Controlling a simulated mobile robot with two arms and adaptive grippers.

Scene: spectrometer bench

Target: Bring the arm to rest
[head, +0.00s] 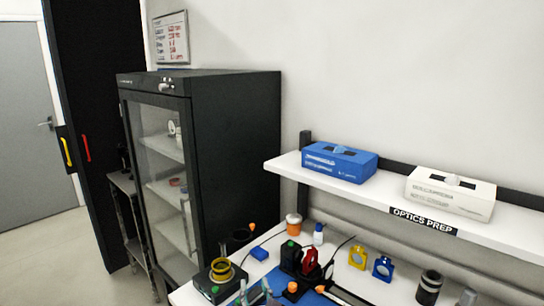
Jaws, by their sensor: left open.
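My left gripper (258,294) shows only in part at the bottom edge of the head view, low over the front of the white bench (375,288). Its jaws are open, and I see nothing held between them. The rest of the left arm is cut off by the frame. A dark device with a yellow ring (221,271) is just left of the gripper, and a black and red optical mount (308,264) is to its right. I cannot tell the exact gaps. My right gripper is out of view.
A blue box (340,162) and a white box (450,192) sit on the shelf (400,207) above the bench. Yellow (358,257) and blue (382,268) mounts and a black cylinder (428,288) stand on the bench. A black glass-door cabinet (235,150) stands left.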

